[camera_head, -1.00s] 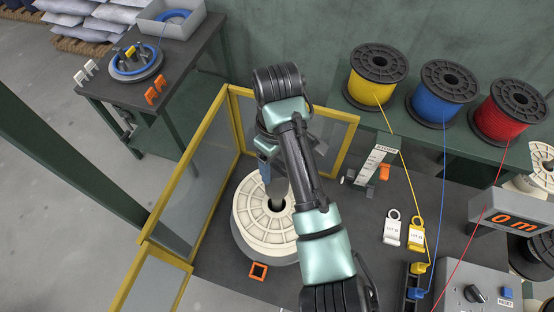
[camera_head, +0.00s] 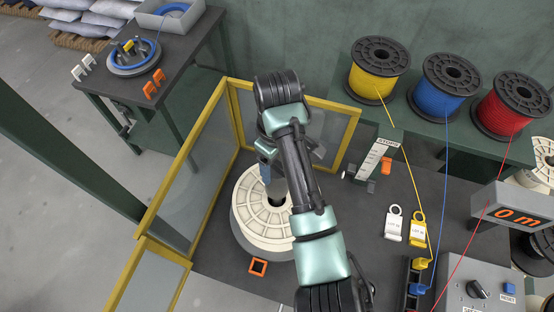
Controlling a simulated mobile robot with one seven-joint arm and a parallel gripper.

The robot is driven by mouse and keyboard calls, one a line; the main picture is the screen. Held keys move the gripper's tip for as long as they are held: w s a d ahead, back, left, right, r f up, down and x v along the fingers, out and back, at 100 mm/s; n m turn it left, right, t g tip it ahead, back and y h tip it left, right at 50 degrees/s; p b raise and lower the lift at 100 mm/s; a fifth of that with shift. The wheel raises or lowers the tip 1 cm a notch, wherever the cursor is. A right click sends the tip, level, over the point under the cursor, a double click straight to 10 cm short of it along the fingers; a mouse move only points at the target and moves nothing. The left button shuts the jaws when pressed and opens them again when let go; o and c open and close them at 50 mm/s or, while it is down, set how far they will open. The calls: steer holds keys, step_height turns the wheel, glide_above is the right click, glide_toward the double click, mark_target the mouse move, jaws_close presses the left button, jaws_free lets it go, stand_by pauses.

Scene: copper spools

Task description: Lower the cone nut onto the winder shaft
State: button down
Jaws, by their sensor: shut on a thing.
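A large cream spool (camera_head: 251,222) lies flat inside the yellow-framed guard, with a dark opening (camera_head: 277,201) at its centre. My gripper (camera_head: 268,176) points down over the spool near that opening, its far side partly covered by my arm. It is shut on a small grey piece, the cone nut (camera_head: 275,189), which is mostly hidden by the gripper and arm. The winder shaft is not clearly visible. I cannot tell whether the nut touches the shaft or spool.
The yellow-framed guard (camera_head: 190,160) stands close on the left and behind the spool. Yellow, blue and red wire spools (camera_head: 449,82) sit behind.

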steer(key=shift+f, duration=0.1)
stand_by(0.3)
steer(key=shift+f+b, duration=0.75)
steer(key=shift+f, duration=1.05)
steer(key=shift+f+b, duration=0.8)
steer(key=shift+f, duration=0.45)
jaws_free()
step_height(320, 180, up, 13)
steer(key=p, duration=0.5)
